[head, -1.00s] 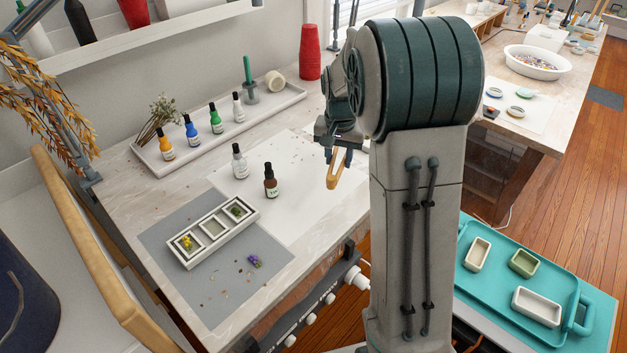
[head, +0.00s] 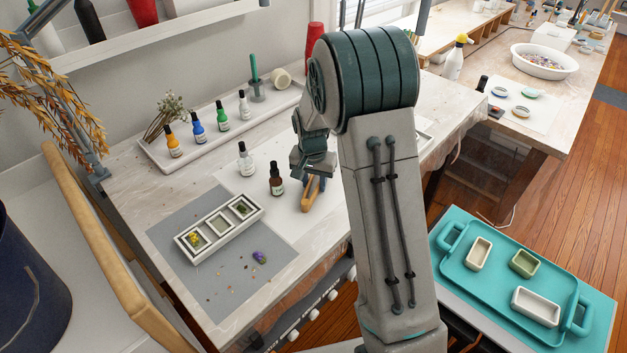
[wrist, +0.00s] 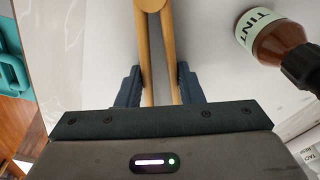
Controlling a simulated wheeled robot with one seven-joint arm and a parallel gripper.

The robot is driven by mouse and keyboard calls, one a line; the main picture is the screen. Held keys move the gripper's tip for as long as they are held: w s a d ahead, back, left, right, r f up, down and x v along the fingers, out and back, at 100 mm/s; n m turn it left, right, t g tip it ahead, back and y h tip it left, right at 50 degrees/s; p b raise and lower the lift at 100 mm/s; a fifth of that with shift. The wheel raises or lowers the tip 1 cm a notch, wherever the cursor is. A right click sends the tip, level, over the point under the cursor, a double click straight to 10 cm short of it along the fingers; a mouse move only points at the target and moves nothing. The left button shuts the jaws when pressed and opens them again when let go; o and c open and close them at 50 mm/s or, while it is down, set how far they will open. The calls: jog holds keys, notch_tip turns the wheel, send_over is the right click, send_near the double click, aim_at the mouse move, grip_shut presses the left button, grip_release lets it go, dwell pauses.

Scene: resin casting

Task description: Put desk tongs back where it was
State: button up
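The wooden desk tongs (head: 311,196) are in my gripper, over the white sheet just right of the brown tint bottle. In the wrist view the tongs (wrist: 145,52) point their joined end to the top edge, where it is cut off. My gripper's (wrist: 158,84) two dark fingers press on the outer sides of the tongs' two arms. In the head view my gripper (head: 314,178) is partly hidden behind my wrist. I cannot tell whether the tongs touch the sheet. The brown bottle (head: 276,180) stands close by; it also shows in the wrist view (wrist: 277,40).
A clear bottle (head: 245,160) stands behind the brown one. A white three-part mold (head: 218,229) lies on the grey mat (head: 265,285). A white tray (head: 195,150) with several bottles stands at the back. A teal tray (head: 480,285) with molds is at lower right.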

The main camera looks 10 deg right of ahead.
jog(key=shift+f, duration=0.25)
jog(key=o, duration=0.5)
jog(key=shift+r, duration=0.1)
jog(key=shift+r, duration=0.1)
notch_tip(320, 180, up, 11)
jog(key=s+r+n, duration=0.1)
jog(key=s+n, duration=0.1)
jog(key=s, duration=0.7)
jog(key=s+r+n+t, duration=0.1)
jog(key=s+r+n, duration=0.1)
jog(key=s, duration=0.7)
jog(key=s+r+n+t, duration=0.1)
jog(key=s+r+n, duration=0.1)
jog(key=s, duration=0.7)
jog(key=shift+d+y+b, duration=0.3)
jog(key=shift+d+b, duration=0.05)
jog(key=shift+b, duration=0.05)
